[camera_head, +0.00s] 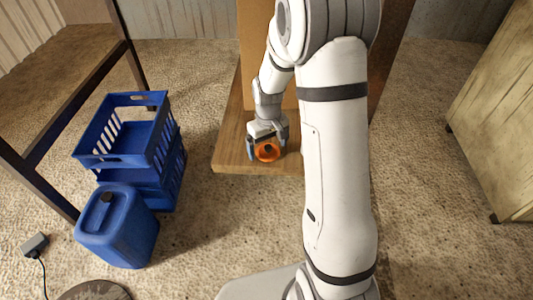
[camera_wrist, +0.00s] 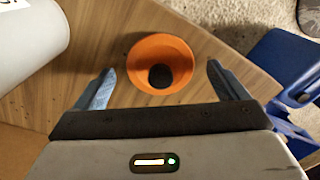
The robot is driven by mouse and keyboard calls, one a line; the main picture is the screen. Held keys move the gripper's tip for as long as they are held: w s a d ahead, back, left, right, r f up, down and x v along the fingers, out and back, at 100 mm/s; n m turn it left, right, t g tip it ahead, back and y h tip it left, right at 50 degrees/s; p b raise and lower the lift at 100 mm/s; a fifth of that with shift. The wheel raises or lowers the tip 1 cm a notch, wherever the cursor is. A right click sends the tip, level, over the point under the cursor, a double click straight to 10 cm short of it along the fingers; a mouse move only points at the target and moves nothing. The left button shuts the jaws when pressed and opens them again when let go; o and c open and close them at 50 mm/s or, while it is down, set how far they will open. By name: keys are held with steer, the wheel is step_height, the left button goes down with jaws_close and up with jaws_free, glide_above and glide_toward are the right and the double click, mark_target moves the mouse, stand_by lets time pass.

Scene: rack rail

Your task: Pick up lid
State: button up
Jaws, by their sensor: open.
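An orange, round, dish-like piece with a dark knob in its middle, which I take to be the lid (camera_head: 267,151), lies on the wooden surface near its front edge. In the wrist view the lid (camera_wrist: 146,67) sits between and just beyond the fingertips. My gripper (camera_head: 267,147) is open above it, and in the wrist view its two fingers (camera_wrist: 159,75) stand wide apart on either side. No contact between fingers and lid shows.
The wooden surface (camera_head: 232,150) holds a white cylinder (camera_wrist: 28,38) at the left of the wrist view. Stacked blue crates (camera_head: 125,135) and a blue canister (camera_head: 118,228) stand on the floor at left. A dark-framed table (camera_head: 60,55) is far left, and a pale cabinet (camera_head: 500,120) stands right.

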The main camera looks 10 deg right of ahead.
steer(key=shift+f, duration=0.15)
steer(key=c, duration=1)
